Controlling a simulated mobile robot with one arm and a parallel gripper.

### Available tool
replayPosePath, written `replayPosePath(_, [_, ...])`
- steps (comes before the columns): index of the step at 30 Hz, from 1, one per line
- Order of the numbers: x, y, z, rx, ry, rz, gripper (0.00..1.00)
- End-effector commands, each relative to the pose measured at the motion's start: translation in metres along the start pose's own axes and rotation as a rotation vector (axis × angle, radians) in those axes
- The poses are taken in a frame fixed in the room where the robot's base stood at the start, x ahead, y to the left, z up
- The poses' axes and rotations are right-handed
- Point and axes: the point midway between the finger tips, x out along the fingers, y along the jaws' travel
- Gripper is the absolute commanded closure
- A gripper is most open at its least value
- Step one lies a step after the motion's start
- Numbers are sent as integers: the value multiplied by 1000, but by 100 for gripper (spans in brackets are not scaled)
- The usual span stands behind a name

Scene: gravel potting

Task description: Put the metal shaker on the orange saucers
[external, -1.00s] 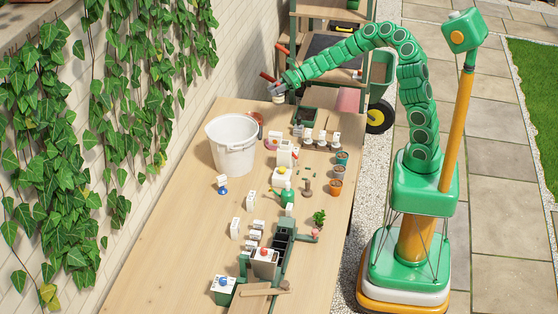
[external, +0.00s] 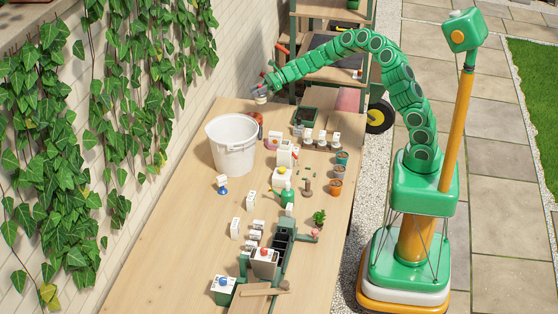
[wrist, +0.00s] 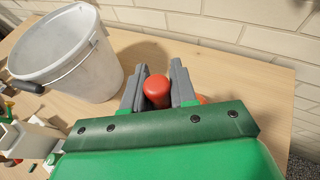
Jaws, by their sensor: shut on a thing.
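My gripper (external: 263,88) is raised over the far end of the wooden table, behind the white bucket. It is shut on the metal shaker (external: 260,98), whose pale lower part shows small beneath the fingers. In the wrist view, a red rounded top (wrist: 157,88) stands between the two grey fingers; the body below is hidden. The orange saucers (external: 257,117) lie on the table beside the bucket's right rim, below the held shaker and partly hidden by the bucket. In the wrist view, only a sliver of orange (wrist: 201,98) shows beside the right finger.
The white bucket (external: 232,150) stands close in front and left; it also shows in the wrist view (wrist: 65,60). A dark green tray (external: 305,120) and several small bottles and pots are to the right. The brick wall (wrist: 230,25) runs along the table's far side.

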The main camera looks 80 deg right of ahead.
Motion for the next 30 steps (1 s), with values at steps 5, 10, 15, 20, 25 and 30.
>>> replayPosePath(5, [17, -9, -15, 2, 4, 1, 100])
replayPosePath(10, [31, -19, -24, 0, 3, -3, 100])
replayPosePath(15, [44, -25, -35, 2, 4, 1, 100])
replayPosePath(20, [50, -29, -38, 2, 1, 1, 100])
replayPosePath(25, [52, -31, -40, 1, 1, 0, 100])
replayPosePath(30, [60, -33, -53, 1, 2, 0, 100])
